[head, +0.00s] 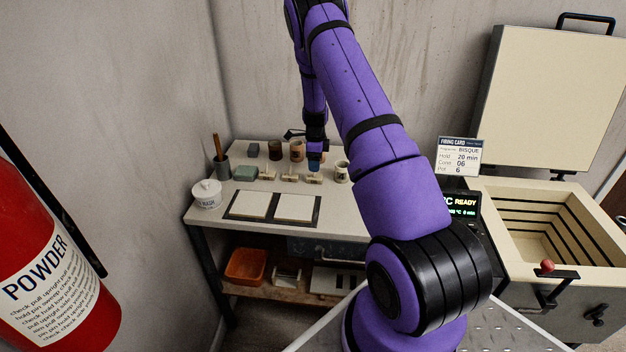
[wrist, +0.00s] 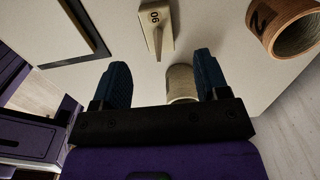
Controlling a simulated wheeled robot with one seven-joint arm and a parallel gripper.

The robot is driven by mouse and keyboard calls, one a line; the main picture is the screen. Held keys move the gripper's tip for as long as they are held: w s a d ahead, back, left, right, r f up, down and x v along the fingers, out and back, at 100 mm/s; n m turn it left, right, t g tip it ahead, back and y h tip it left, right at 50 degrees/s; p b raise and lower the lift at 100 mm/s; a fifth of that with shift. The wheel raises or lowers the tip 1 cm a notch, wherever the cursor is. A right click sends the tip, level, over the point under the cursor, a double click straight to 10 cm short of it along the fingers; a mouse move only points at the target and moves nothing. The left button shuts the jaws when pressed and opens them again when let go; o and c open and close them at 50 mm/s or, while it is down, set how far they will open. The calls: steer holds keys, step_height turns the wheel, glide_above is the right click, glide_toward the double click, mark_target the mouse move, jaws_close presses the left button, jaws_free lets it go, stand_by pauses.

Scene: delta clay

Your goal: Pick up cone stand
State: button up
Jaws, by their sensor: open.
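In the head view my gripper (head: 314,166) hangs over the table close to the right stand.
A beige cylinder (wrist: 180,82) shows between my fingers, and a brown cup (wrist: 294,30) is at upper right. An open kiln (head: 603,275) stands right.

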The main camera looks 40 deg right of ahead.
mark_target(315, 177)
step_height(315, 177, down, 7)
steer(key=shift+r, duration=0.15)
steer(key=c, duration=1)
